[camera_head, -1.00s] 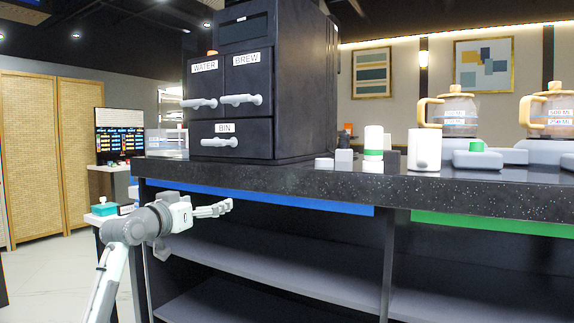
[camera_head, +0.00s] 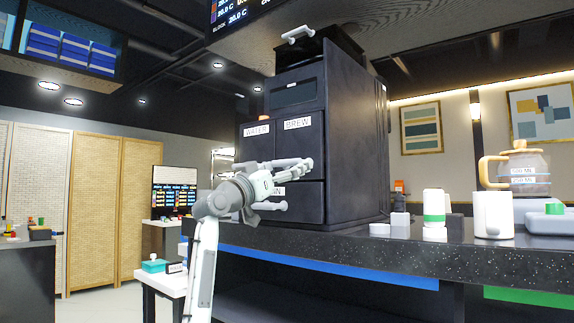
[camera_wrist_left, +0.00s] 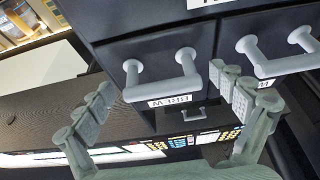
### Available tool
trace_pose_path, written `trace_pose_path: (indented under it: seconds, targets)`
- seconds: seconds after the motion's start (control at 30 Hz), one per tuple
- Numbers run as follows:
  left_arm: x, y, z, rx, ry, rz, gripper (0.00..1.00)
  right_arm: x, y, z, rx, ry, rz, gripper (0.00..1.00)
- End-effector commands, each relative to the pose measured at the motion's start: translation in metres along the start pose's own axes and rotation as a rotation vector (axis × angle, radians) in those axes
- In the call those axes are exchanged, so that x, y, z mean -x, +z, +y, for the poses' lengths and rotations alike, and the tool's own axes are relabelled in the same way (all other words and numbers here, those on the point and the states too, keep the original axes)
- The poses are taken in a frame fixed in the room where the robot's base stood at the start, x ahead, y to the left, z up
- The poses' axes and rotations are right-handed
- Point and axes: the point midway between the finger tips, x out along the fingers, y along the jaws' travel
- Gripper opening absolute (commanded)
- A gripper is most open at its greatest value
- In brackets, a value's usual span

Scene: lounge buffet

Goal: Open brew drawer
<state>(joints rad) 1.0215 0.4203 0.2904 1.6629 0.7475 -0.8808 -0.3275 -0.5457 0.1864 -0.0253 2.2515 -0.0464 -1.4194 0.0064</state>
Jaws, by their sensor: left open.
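The brew drawer (camera_head: 302,144) is the upper right front of the dark machine, under its white BREW label (camera_head: 297,123). It appears shut; my gripper hides its handle in the head view. My left gripper (camera_head: 306,164) is raised in front of the drawers, fingers pointing right. In the left wrist view the gripper (camera_wrist_left: 163,84) is open and empty, fingers spread wide. My right gripper is not in view.
The water drawer (camera_head: 252,148) is beside the brew drawer, and the bin drawer (camera_head: 306,205) is below. The machine stands on a black speckled counter (camera_head: 350,243). A green-banded container (camera_head: 434,206), a white mug (camera_head: 493,214) and a glass jug (camera_head: 527,172) stand to its right.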

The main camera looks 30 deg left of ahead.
Motion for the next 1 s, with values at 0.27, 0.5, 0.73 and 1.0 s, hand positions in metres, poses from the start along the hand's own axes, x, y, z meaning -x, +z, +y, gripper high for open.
trace_pose_path:
  seconds: [0.27, 0.5, 0.73, 1.0]
  targets:
    - [-0.0019, 0.0004, 0.0000, -0.001, 0.000, 0.000, 0.95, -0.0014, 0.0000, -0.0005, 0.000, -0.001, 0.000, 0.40]
    - [-0.0017, 0.0005, 0.0000, 0.000, 0.000, 0.000, 0.65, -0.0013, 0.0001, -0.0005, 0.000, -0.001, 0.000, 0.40]
    - [-0.0017, 0.0005, 0.0001, 0.000, 0.000, 0.000, 0.37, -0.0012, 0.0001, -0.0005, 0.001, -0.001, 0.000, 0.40]
    - [0.0004, 0.0000, 0.0000, -0.001, 0.000, 0.000, 0.22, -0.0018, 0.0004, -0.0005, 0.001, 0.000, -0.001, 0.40]
